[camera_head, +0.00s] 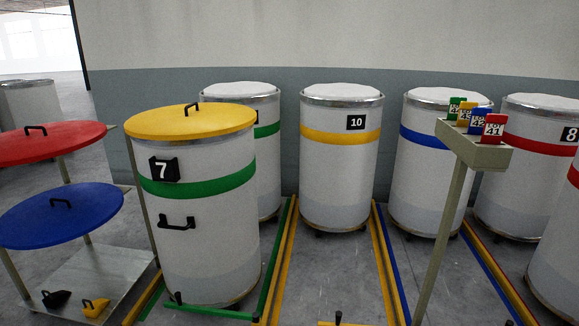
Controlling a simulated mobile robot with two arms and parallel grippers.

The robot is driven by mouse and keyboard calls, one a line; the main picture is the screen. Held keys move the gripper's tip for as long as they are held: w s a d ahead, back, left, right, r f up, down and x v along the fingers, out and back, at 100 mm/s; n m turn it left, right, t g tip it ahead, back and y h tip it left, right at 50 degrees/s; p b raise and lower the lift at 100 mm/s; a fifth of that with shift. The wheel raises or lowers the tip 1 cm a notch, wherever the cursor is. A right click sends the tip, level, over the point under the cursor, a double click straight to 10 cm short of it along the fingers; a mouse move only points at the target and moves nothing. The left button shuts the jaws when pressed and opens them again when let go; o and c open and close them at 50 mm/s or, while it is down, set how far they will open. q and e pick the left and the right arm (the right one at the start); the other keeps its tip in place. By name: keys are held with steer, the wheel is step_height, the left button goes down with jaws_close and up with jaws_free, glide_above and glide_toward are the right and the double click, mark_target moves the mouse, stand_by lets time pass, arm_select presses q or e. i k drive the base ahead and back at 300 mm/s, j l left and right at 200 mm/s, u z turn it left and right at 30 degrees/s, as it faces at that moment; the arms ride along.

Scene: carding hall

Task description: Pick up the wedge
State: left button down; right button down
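A small yellow wedge-like block with a black handle (96,307) lies on the low grey shelf of the stand at the lower left. A similar black block (56,298) lies beside it, to its left. At the bottom edge, right of centre, another yellow piece with a black knob (338,319) is partly cut off by the frame. I cannot tell for sure which of these is the task's wedge. Neither of my grippers is in view.
A white can numbered 7 (205,235) with a green band and yellow lid (190,122) stands beside the lid rack with red (50,144) and blue (62,215) lids. Several cans stand behind. A tag post (445,220) stands right. Coloured rails (281,250) line the floor.

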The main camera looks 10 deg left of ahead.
mark_target(93, 309)
steer(key=i+u, duration=0.1)
steer(key=i, duration=0.6)
steer(key=i+l+u, duration=0.1)
steer(key=i, duration=0.6)
steer(key=i+l, duration=0.2)
steer(key=i, duration=0.5)
steer(key=i+u, duration=0.15)
steer(key=u, duration=8.05)
steer(key=z, duration=2.55)
